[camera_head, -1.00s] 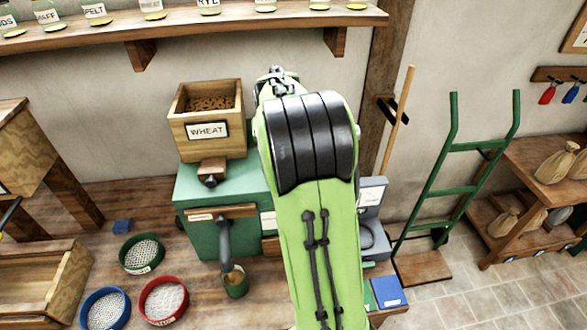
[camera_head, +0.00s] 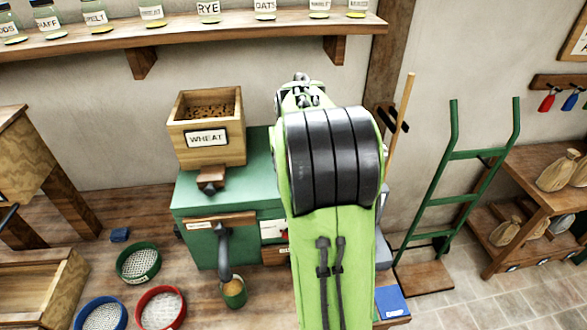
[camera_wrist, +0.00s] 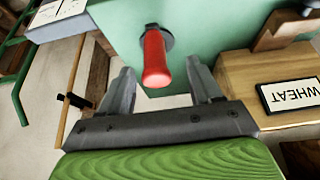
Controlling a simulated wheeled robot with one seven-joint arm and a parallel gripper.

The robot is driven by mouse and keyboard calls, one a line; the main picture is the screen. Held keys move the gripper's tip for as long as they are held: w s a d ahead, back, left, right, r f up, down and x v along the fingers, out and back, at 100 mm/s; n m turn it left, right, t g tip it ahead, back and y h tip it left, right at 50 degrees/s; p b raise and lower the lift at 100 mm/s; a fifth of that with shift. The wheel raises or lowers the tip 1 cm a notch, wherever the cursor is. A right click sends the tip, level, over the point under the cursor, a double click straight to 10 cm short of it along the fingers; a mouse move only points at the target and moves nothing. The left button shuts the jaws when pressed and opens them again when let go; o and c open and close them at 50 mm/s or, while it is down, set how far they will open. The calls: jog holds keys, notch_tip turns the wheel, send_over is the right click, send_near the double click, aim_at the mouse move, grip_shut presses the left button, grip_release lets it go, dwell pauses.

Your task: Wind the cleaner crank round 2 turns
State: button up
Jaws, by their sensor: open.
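The green cleaner (camera_head: 265,165) stands on the wooden bench, with the WHEAT hopper box (camera_head: 206,142) on it. In the wrist view a red crank handle (camera_wrist: 156,55) sticks out from a dark round hub (camera_wrist: 157,36) on the cleaner's green side (camera_wrist: 200,25). My gripper (camera_wrist: 160,75) is open, with one grey finger on each side of the red handle. The fingers look apart from it; I cannot tell how deep it lies between them. In the head view my arm hides the crank and the gripper.
A spout (camera_head: 223,255) hangs over a small green cup (camera_head: 233,292) at the cleaner's front. Green (camera_head: 138,263), red (camera_head: 160,308) and blue (camera_head: 101,311) round sieves lie on the bench. A green hand truck (camera_head: 452,200) stands at right, beside a broom handle (camera_head: 401,130).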

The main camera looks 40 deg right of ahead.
notch_tip(320, 180, up, 9)
jog(key=p, duration=0.6)
jog(key=shift+p, duration=0.3)
jog(key=shift+f, duration=0.15)
jog(key=shift+f, duration=0.15)
